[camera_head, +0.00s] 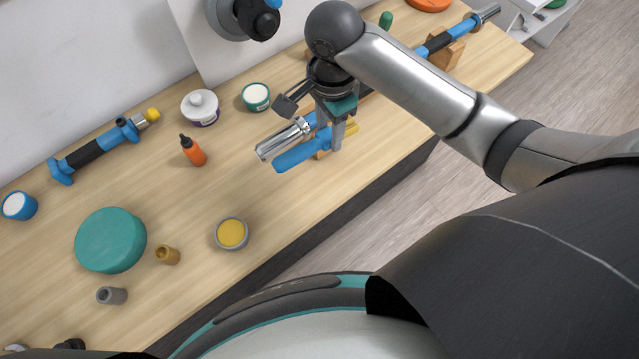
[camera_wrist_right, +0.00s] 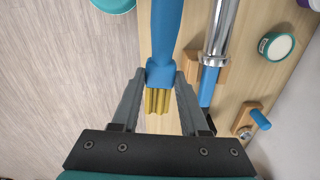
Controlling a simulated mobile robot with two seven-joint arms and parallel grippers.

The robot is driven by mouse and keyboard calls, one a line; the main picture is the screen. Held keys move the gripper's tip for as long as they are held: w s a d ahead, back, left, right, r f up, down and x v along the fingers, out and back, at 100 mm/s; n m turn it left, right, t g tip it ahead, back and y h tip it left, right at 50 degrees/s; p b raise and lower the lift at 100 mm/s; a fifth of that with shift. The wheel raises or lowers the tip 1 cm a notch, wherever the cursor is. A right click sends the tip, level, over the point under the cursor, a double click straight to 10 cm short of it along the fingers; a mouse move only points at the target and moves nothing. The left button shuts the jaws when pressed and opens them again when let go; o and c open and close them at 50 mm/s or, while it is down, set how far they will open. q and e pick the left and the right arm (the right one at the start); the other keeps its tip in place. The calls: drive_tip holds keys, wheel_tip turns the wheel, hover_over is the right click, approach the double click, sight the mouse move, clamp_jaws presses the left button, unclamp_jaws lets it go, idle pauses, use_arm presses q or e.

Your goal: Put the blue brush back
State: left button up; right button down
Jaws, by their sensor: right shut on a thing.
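The blue brush has a long blue handle (camera_head: 298,157) and yellow bristles (camera_head: 352,128). My right gripper (camera_head: 331,136) is shut on it. In the right wrist view the two fingers (camera_wrist_right: 160,85) sit on either side of the blue collar just above the yellow bristles (camera_wrist_right: 157,101), and the handle (camera_wrist_right: 166,28) points away from the gripper. The brush lies level over the bench's front edge area, beside a chrome tool. Whether it touches anything beneath is hidden. My left gripper does not show.
The chrome tool (camera_head: 282,139) with a blue part lies on a wooden rest (camera_wrist_right: 222,68), close alongside the brush. An orange bottle (camera_head: 194,151), white-lidded tub (camera_head: 256,97), yellow-topped tin (camera_head: 232,234) and teal disc (camera_head: 110,240) stand on the bench (camera_head: 190,270). A blue tool (camera_head: 100,147) lies at the left.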

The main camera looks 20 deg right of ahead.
drive_tip(key=shift+f, duration=0.1)
drive_tip(key=b, duration=0.2)
hover_over(326, 184)
wheel_tip(326, 184, down, 15)
wheel_tip(326, 184, down, 3)
drive_tip(key=shift+d+f+b, duration=0.1)
drive_tip(key=shift+b, duration=0.25)
drive_tip(key=shift+f+p, duration=0.15)
drive_tip(key=shift+p, duration=0.15)
drive_tip(key=shift+f, duration=0.45)
drive_tip(key=shift+f, duration=0.1)
drive_tip(key=shift+c, duration=2.1)
unclamp_jaws()
